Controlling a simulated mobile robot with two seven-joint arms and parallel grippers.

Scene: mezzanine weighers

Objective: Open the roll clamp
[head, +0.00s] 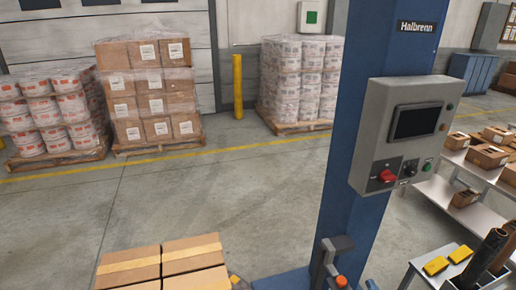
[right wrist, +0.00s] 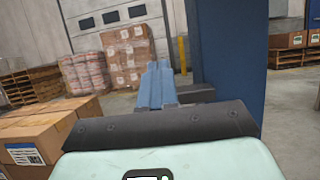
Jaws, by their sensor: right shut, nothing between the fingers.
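Low on the blue mast in the head view is a dark grey bracket with an upright lever (head: 331,258) and an orange knob (head: 341,282). It looks like the roll clamp, but its lower part is cut off by the picture edge, and I cannot tell its setting. My right gripper (right wrist: 155,68) shows in the right wrist view, its blue fingers together and empty, pointing forward just left of the blue mast (right wrist: 228,60). A dark part beside the mast (right wrist: 195,93) shows behind the fingers. I cannot make out contact. My left gripper is in neither view.
The mast carries a grey control box (head: 400,135) with a red switch (head: 386,176). Cardboard boxes (head: 165,262) stand at the front left. Open floor (head: 230,190) extends behind the boxes toward loaded pallets.

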